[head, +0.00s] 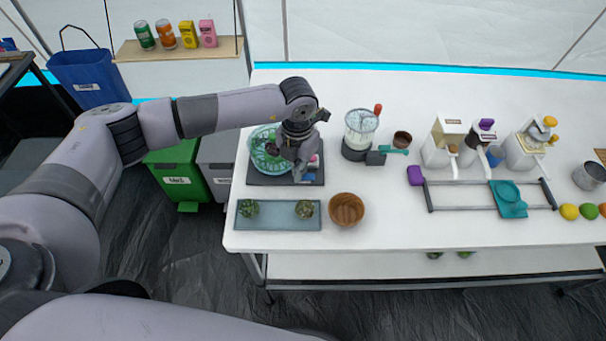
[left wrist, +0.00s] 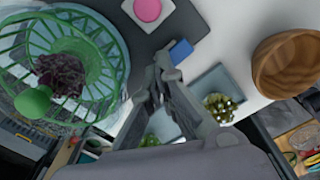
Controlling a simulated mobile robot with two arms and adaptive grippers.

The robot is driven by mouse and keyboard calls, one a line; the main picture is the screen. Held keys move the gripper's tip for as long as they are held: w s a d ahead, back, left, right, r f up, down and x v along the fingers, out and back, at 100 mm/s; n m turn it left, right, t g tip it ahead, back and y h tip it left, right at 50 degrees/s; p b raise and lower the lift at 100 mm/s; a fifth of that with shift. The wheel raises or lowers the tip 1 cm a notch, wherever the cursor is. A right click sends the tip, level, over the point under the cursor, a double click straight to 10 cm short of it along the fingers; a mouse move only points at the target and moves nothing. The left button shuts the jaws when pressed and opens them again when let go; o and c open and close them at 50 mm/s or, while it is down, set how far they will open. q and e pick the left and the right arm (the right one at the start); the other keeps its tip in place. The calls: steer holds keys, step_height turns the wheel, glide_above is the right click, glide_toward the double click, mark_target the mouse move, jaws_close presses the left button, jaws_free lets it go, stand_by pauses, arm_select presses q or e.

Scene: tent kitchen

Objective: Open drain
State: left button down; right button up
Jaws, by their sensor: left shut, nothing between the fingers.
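A salad-spinner-like device with a green basket (head: 265,152) stands on a dark base (head: 262,180) at the table's left end. In the left wrist view the green basket (left wrist: 104,70) has dark purple leaves inside. A pink round button (left wrist: 147,10) and a small blue block (left wrist: 181,50), perhaps the drain lever, show by the dark base. My left gripper (head: 299,175) is over the front right of the base. In the left wrist view its shut, empty fingertips (left wrist: 166,68) are close to the blue block; I cannot tell if they touch. My right gripper is out of view.
A blue-grey tray (head: 277,217) with two green plants lies in front of the base, next to a wooden bowl (head: 346,209). A blender (head: 360,130) stands to the right, with dispensers (head: 445,143) beyond. Green and grey bins (head: 178,170) stand left of the table.

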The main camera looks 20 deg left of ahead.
arm_select(q)
steer(key=shift+f, duration=0.2)
steer(key=shift+s, duration=0.1)
steer(key=shift+r+p, duration=0.45)
steer(key=shift+r, duration=0.4)
steer(key=shift+r+p, duration=1.5)
steer(key=shift+r, duration=1.2)
steer(key=shift+f, duration=0.15)
